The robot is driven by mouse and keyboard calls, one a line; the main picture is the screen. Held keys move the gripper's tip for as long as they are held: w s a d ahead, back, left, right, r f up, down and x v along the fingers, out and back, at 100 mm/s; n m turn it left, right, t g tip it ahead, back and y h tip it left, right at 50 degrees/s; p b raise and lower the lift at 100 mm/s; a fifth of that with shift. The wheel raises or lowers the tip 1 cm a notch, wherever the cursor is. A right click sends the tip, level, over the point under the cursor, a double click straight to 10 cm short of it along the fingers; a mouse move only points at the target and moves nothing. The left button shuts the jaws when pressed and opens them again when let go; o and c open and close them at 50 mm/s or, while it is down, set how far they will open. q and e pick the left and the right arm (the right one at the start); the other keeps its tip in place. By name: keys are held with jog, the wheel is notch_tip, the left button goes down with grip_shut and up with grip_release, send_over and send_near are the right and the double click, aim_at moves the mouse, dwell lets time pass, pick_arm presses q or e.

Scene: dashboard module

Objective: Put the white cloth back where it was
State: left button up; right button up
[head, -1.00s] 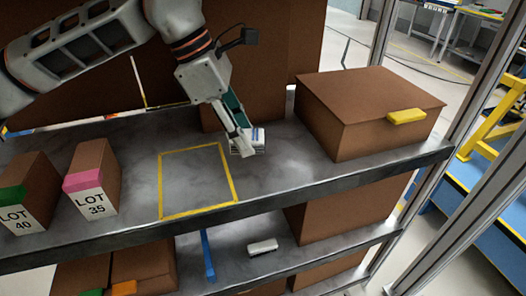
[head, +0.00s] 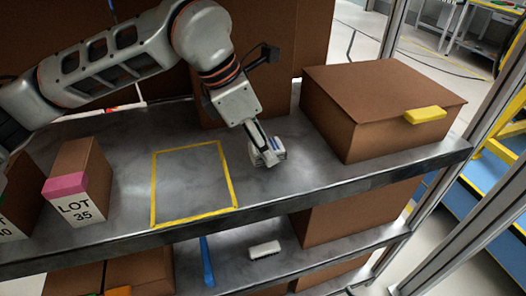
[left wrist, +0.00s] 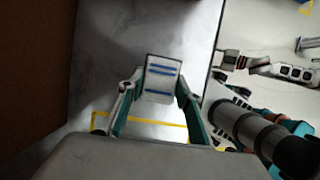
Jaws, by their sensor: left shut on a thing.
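The white cloth (head: 268,155) is a small folded pad with blue stripes. My left gripper (head: 264,148) is shut on it, just right of the yellow outlined square (head: 234,192) on the upper grey shelf. I cannot tell whether the cloth touches the shelf. In the left wrist view the cloth (left wrist: 161,80) sits between the teal fingers of my left gripper (left wrist: 153,98), and part of the yellow outline shows below it. The yellow square is empty. My right gripper cannot be made out.
A large brown box (head: 375,105) with a yellow block (head: 411,115) on it stands right of the cloth. A LOT 35 box (head: 82,180) stands left. Another brown box (head: 245,110) is behind. A white object (head: 264,249) lies on the lower shelf.

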pick_arm(q)
notch_tip(320, 180, down, 2)
jog(key=shift+f, duration=0.1)
jog(key=o, duration=1)
jog(key=v, duration=1.2)
